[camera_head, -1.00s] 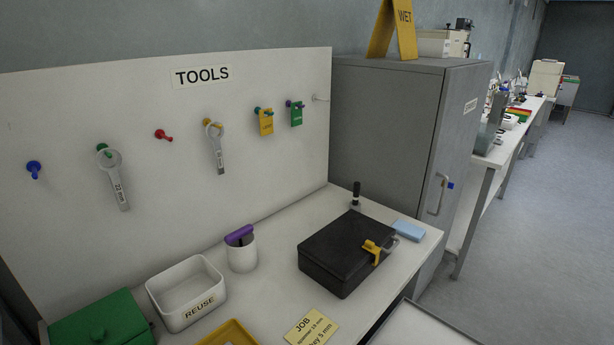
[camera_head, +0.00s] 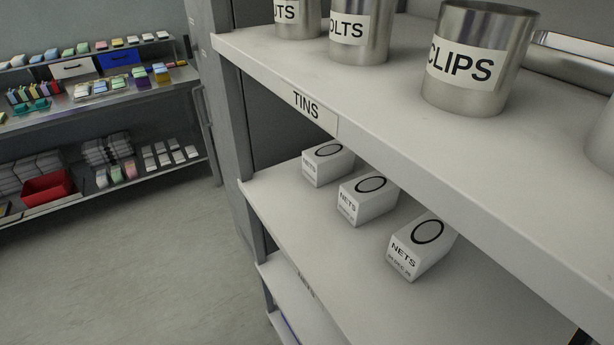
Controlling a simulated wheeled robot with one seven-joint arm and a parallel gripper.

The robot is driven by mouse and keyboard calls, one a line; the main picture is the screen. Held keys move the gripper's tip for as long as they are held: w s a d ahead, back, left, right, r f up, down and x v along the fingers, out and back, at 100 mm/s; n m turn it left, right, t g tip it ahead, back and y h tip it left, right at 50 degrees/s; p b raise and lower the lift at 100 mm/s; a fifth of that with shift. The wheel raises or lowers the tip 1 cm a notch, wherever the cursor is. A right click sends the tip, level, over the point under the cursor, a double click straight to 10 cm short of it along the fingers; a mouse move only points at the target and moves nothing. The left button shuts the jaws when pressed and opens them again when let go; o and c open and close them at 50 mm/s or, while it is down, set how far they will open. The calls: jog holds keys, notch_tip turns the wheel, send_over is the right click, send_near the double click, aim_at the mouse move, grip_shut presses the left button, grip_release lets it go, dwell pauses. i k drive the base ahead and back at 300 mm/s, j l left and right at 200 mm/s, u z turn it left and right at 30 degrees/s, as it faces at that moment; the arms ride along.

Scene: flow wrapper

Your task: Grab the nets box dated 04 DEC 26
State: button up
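Three small white boxes with a black ring on top stand in a row on the shelf below the tins. The nearest nets box (camera_head: 418,247) reads NETS, with a small date line that seems to read 04 DEC 26. The middle nets box (camera_head: 366,199) also reads NETS; its date is too small to read. The far nets box (camera_head: 326,164) has a blurred label and no legible date. My gripper is not in view.
The upper shelf, labelled TINS (camera_head: 307,107), overhangs the boxes and carries metal tins, including CLIPS (camera_head: 478,62). The box shelf (camera_head: 330,262) is clear in front. Open floor (camera_head: 130,255) lies left. A stocked rack with a red bin (camera_head: 47,188) stands behind.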

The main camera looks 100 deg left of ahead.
aim_at(413, 248)
jog(key=j+u, duration=0.1)
jog(key=u, duration=1.9)
